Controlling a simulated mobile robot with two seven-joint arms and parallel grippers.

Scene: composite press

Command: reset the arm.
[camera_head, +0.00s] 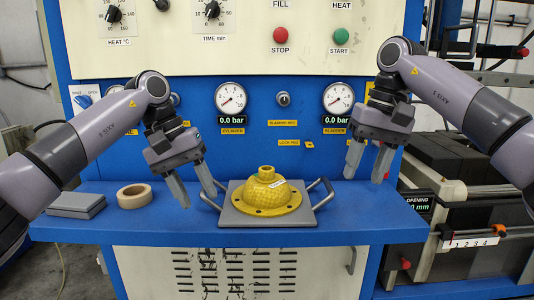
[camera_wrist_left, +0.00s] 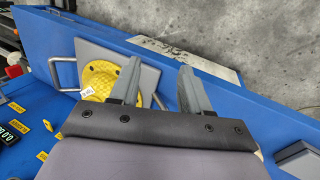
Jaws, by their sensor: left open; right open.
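My left gripper (camera_head: 198,186) is open and empty, hanging above the blue shelf just left of the grey plate. Its two fingers also show in the left wrist view (camera_wrist_left: 160,82), with nothing between them. My right gripper (camera_head: 367,161) is open and empty, above the right side of the shelf and apart from the plate. A yellow domed part (camera_head: 266,195) with a round flange sits on the grey plate (camera_head: 238,218), which has a metal handle at each side. In the left wrist view the yellow part (camera_wrist_left: 99,78) is partly hidden behind a finger.
The blue shelf (camera_head: 360,225) carries a roll of tape (camera_head: 134,196) and a grey flat box (camera_head: 76,205) at the left. The press panel with red stop (camera_head: 281,35) and green start (camera_head: 341,36) buttons rises behind. Press platens (camera_head: 445,160) stand at the right.

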